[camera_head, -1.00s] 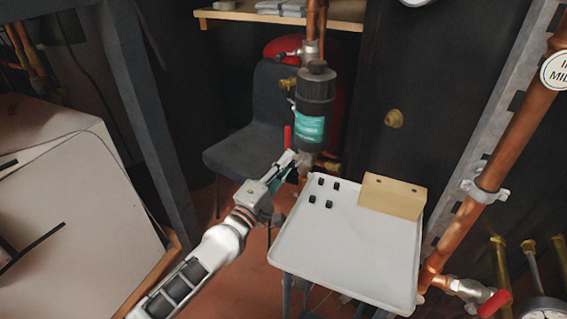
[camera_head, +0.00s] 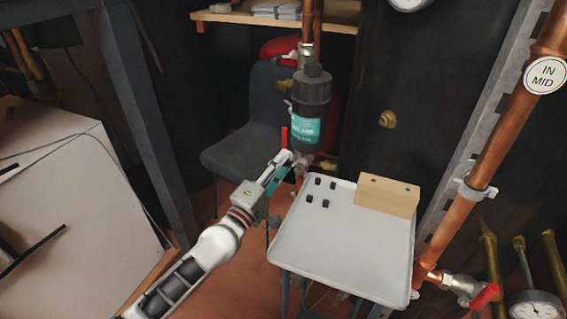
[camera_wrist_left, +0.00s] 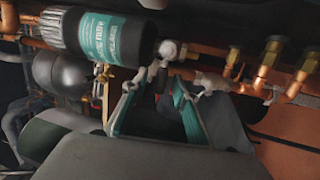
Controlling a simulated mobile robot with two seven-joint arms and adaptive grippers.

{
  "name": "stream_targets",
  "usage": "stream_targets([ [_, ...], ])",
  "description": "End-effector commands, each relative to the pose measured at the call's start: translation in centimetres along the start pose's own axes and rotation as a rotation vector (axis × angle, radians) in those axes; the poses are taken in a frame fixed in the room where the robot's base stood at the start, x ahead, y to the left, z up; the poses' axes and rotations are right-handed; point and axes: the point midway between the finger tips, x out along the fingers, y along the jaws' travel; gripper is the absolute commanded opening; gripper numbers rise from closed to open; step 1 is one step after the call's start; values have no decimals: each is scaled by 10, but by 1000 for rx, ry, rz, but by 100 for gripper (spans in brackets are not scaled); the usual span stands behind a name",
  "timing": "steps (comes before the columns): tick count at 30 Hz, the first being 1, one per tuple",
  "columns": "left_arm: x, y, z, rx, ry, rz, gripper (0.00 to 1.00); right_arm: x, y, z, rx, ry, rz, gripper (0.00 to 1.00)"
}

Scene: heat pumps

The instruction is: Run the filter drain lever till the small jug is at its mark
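The filter (camera_head: 309,112) is a black canister with a teal label, upright on a copper pipe; in the wrist view it lies sideways (camera_wrist_left: 100,38). My left gripper (camera_head: 286,163) is just below the lever, close to the fittings under the filter. Its teal-padded fingers (camera_wrist_left: 160,85) are apart in the wrist view, with a small dark part of the fittings showing between their tips. I cannot make out the small jug. My right gripper is out of view.
A grey tray table (camera_head: 340,250) with a wooden block (camera_head: 388,196) and several small black pieces stands right of the gripper. A dark chair (camera_head: 240,150) is behind. A copper pipe (camera_head: 490,150) with a red-handled valve (camera_head: 483,296) runs along the right.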

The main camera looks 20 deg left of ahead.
Motion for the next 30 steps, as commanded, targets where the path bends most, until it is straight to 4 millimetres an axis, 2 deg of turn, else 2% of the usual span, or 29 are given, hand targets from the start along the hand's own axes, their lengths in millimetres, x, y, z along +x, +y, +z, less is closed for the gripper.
stream_targets([
  [9, -61, -1, 0, 3, -2, -3, 28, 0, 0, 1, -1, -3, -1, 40],
  [15, -95, 0, 0, 4, -2, -2, 28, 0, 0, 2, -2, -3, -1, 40],
  [21, -111, 0, 0, 3, -2, 0, 28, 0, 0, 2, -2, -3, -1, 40],
  [30, -113, 0, 0, 1, -1, 1, 28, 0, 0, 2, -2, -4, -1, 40],
])
